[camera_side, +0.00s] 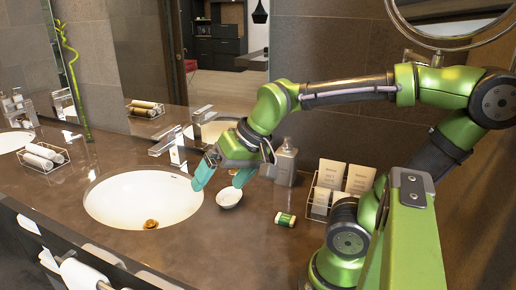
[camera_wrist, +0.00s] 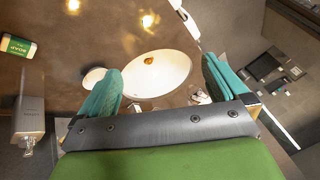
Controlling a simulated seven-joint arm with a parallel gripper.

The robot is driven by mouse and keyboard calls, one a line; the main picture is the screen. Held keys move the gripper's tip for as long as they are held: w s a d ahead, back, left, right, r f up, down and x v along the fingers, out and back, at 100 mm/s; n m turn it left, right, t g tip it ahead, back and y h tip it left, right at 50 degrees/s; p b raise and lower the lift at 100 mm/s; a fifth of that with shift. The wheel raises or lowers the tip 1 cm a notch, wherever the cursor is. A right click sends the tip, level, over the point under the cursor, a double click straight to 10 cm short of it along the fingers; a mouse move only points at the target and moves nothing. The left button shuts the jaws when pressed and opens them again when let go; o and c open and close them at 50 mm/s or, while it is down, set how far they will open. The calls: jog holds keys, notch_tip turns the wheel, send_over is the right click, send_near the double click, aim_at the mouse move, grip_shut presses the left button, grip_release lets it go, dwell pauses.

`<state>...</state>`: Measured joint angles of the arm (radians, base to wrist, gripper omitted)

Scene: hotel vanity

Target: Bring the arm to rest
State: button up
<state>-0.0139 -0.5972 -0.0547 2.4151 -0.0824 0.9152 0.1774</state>
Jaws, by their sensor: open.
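My gripper (camera_side: 222,174) hangs above the counter between the right side of the sink and the soap bottle in the side view. Its two teal fingers are spread apart with nothing between them. In the wrist view my gripper (camera_wrist: 162,90) shows both teal fingers wide apart, with the sink visible beyond them. My green arm reaches from the right side of the counter, bent at the elbow and raised.
A small white bowl (camera_side: 229,197) stands below my gripper, beside the sink (camera_side: 140,195). The faucet (camera_side: 172,148) rises behind the sink. The front counter is clear.

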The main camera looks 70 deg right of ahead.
jog(key=shift+s+a+r+n+t+y, duration=0.15)
jog(key=shift+s+a+n+t, duration=0.1)
jog(key=shift+s+a+n, duration=0.35)
jog(key=shift+s+a+r+n+t+y, duration=0.15)
jog(key=shift+s+a+n+t, duration=0.1)
jog(key=shift+s+a+n, duration=0.3)
jog(key=shift+d, duration=0.15)
dwell(0.4)
